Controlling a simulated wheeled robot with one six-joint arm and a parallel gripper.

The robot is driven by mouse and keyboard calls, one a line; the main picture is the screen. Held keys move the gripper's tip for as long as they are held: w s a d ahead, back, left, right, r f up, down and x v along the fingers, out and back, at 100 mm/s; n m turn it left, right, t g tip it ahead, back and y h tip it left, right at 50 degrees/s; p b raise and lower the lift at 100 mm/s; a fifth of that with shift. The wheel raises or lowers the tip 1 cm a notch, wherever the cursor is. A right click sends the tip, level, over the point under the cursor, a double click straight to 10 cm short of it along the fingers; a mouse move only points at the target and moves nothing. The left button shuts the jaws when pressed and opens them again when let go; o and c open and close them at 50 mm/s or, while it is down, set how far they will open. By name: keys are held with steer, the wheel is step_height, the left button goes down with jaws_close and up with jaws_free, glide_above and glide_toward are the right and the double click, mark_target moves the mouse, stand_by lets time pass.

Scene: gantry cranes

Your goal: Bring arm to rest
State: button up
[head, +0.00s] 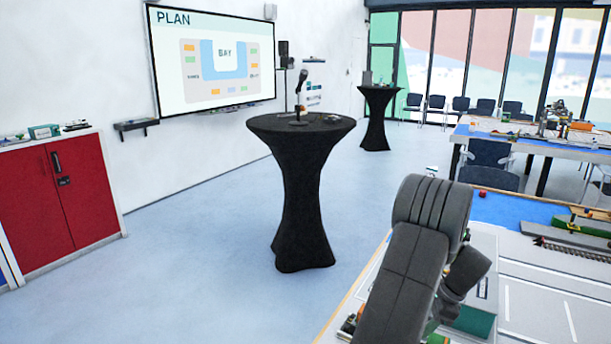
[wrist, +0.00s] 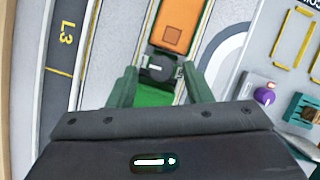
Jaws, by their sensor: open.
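My gripper (wrist: 163,76) shows in the wrist view with its two green fingers spread apart. Nothing is clasped between them. Below and between the fingers is a model with a green part (wrist: 152,96), a dark grey part and an orange block (wrist: 177,26) beyond. I cannot tell how far below the fingertips it lies. In the head view my dark grey arm reaches over the near table at the lower right, and my gripper is hidden there.
The near table (head: 520,268) has lane markings and models at its right. In the wrist view a purple piece (wrist: 264,95) lies right of the fingers. A black-draped standing table (head: 302,200) is left of my arm, with open floor around it. A red cabinet (head: 60,205) stands far left.

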steer(key=w+b+v, duration=0.1)
steer(key=v, duration=1.2)
steer(key=x, duration=0.8)
steer(key=s+p+x, duration=0.1)
steer(key=x, duration=0.4)
steer(key=n, duration=0.2)
steer(key=n+g, duration=0.2)
steer(key=n, duration=0.1)
steer(key=shift+w+n, duration=0.3)
steer(key=n+g, duration=0.1)
steer(key=n, duration=0.1)
steer(key=n+g+h, duration=0.1)
steer(key=n, duration=0.2)
steer(key=shift+w+a, duration=0.15)
steer(key=n+h, duration=0.1)
steer(key=n, duration=0.1)
steer(key=n+g+h, duration=0.1)
steer(key=n, duration=0.2)
steer(key=shift+a, duration=0.15)
steer(key=n+h, duration=0.1)
steer(key=n, duration=0.2)
steer(key=n+h, duration=0.1)
steer(key=n, duration=0.1)
steer(key=shift+w+a+n, duration=0.1)
steer(key=shift+a+n, duration=0.1)
steer(key=shift+n, duration=0.2)
